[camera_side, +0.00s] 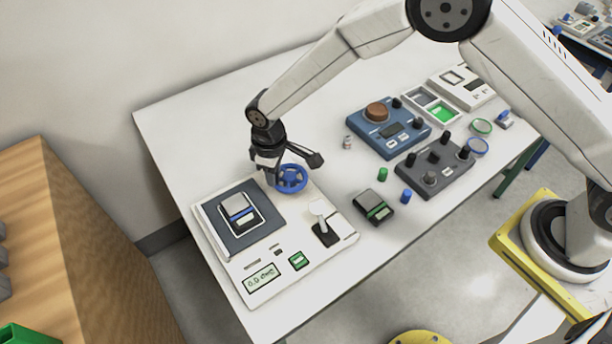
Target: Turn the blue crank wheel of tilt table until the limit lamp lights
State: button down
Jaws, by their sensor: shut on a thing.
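The tilt table is a white unit (215,252) at the table's front left, with a dark plate (265,212) that carries a grey and white block with a blue stripe (238,212). Its blue crank wheel (293,180) sits at the back right corner of the unit. My gripper (272,180) is at the wheel's left side, shut on its rim; the fingertips are partly hidden. A display (262,278) with small dark characters and a green square (298,261) are on the front. I cannot tell which part is the limit lamp or whether it is lit.
A white lever on a black base (325,234) stands on the unit's right. A dark block with a green stripe (373,207), green and blue cylinders (406,196), a grey knob box (434,168) and a blue device (388,128) stand to the right. The back left tabletop is clear.

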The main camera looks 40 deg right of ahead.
jog(key=shift+w+d+m, duration=0.15)
jog(key=shift+w+m, duration=0.2)
jog(key=shift+m, duration=0.8)
jog(key=shift+w+d+m, duration=0.1)
jog(key=shift+w+m, duration=0.2)
jog(key=shift+m, duration=0.85)
jog(key=shift+c, duration=2.2)
grip_release()
jog(key=shift+r, duration=0.15)
notch_tip(320, 180, up, 8)
jog(key=shift+f, duration=0.2)
